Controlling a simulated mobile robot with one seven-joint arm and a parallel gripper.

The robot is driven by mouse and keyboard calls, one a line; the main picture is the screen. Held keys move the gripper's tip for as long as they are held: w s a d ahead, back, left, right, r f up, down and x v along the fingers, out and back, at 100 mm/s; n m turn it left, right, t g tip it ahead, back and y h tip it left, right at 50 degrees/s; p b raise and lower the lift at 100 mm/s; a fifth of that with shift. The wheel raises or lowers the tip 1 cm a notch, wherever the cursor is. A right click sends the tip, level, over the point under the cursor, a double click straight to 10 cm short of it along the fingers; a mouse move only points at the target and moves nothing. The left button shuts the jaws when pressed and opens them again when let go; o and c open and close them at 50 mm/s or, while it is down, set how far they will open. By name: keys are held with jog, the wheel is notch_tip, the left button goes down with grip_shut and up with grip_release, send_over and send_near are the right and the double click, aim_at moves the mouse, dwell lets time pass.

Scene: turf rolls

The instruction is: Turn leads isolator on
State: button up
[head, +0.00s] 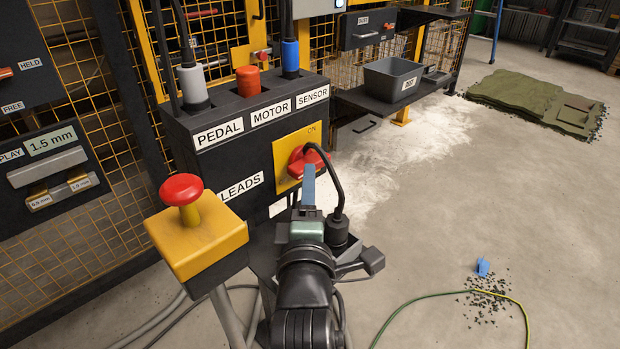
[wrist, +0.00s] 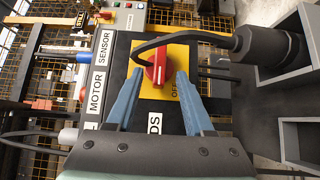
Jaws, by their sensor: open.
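The leads isolator is a red rotary knob (head: 305,160) on a yellow plate (head: 284,152) on the dark box marked LEADS (head: 240,187). ON is printed at the plate's upper right in the head view. In the wrist view, OFF shows beside the red knob (wrist: 156,68) on the yellow plate (wrist: 178,56). My gripper (head: 308,178) is in front of the plate. In the wrist view my gripper (wrist: 160,75) is open, its blue fingers on either side of the knob with gaps. Contact is not visible. The knob's exact setting is hard to read.
A black cable (head: 338,185) loops close to the knob, above a black plug (head: 337,232). A red mushroom button (head: 181,189) on a yellow box (head: 196,240) stands at left. PEDAL, MOTOR and SENSOR plugs top the box. Floor at right is mostly clear.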

jog(key=shift+w+b, duration=0.65)
jog(key=shift+w, duration=1.65)
grip_shut()
